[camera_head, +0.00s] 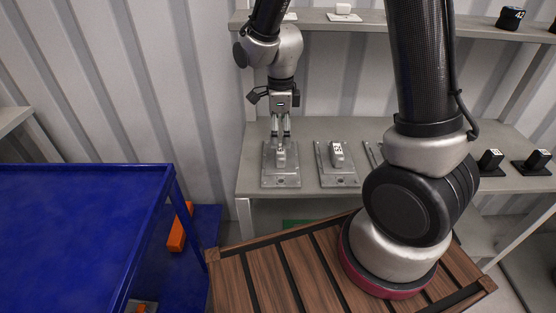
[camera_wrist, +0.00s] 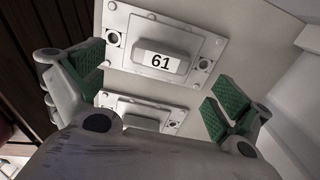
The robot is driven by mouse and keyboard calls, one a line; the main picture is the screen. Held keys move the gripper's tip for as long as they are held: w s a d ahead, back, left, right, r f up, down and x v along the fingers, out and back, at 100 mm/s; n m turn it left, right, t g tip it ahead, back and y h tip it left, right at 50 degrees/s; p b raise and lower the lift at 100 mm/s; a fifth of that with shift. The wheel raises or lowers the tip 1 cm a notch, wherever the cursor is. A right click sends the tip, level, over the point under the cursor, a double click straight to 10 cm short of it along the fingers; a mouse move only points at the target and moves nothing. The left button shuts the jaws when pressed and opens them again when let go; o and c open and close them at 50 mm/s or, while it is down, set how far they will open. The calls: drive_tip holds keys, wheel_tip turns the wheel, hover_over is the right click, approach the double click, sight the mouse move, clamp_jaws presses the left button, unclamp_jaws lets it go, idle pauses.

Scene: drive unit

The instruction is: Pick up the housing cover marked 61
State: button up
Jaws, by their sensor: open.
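The housing cover marked 61 (camera_wrist: 160,62) is a light grey plate with a raised block and a white label, near the top of the wrist view. It appears to be the leftmost cover on the shelf in the head view (camera_head: 281,178), where its label is not readable. My gripper (camera_head: 281,140) points down just above that cover's block. In the wrist view my gripper (camera_wrist: 158,88) is open, with green finger pads set wide apart and nothing between them. I cannot tell whether the fingertips touch the cover.
A second similar cover (camera_head: 338,177) lies to the right, with another plate partly hidden behind my arm. Small black labelled parts (camera_head: 490,160) stand farther right on the grey shelf (camera_head: 312,130). An upper shelf (camera_head: 340,23) runs above. A blue cart (camera_head: 80,220) stands at left.

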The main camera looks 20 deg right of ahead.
sight(280, 149)
wheel_tip(280, 149, down, 7)
drive_tip(key=shift+w+d, duration=0.1)
drive_tip(key=shift+c, duration=0.2)
drive_tip(key=c, duration=1.3)
